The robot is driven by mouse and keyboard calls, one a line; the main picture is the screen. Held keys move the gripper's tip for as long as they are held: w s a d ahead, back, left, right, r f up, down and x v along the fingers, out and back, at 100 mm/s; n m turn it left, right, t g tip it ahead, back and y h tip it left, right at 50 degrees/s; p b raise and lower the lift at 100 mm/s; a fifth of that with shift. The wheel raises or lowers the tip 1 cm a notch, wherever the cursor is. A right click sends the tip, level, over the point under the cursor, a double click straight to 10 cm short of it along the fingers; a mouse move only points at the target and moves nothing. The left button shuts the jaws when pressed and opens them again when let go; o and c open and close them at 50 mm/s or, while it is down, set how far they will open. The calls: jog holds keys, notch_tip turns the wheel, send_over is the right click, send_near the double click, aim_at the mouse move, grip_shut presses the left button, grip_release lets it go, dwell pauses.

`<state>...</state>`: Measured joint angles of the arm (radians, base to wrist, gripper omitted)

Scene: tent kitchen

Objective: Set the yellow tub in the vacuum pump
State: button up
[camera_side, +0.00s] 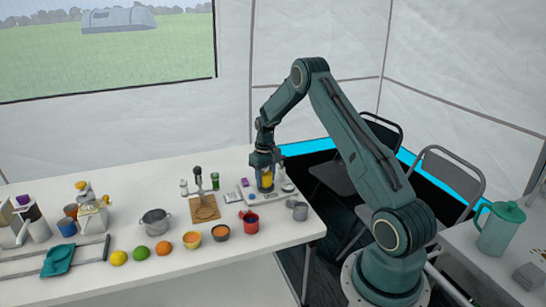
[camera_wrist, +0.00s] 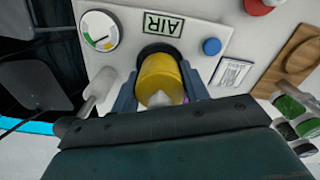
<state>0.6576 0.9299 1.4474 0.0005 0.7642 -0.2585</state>
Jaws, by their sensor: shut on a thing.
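The yellow tub (camera_wrist: 160,78) is between the fingers of my gripper (camera_wrist: 160,98) in the wrist view. My gripper is shut on it. The vacuum pump (camera_wrist: 215,40) is a pale panel with an "AIR" label, a round gauge and a blue button. The tub stands over the dark round recess of the pump, which shows just beyond it; I cannot tell how deep it sits. In the side view my gripper (camera_side: 265,172) points down at the table's right part, with the tub (camera_side: 266,180) in it and the pump (camera_side: 283,192) below.
A wooden board (camera_side: 204,208) with a stand is left of the pump. A pot (camera_side: 156,221), fruit and bowls fill the table further left. Green-topped jars (camera_wrist: 292,108) are near in the wrist view.

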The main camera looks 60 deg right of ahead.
jog(key=shift+f, duration=0.5)
jog(key=o, duration=0.5)
jog(key=shift+r, duration=0.15)
jog(key=shift+r, duration=5.35)
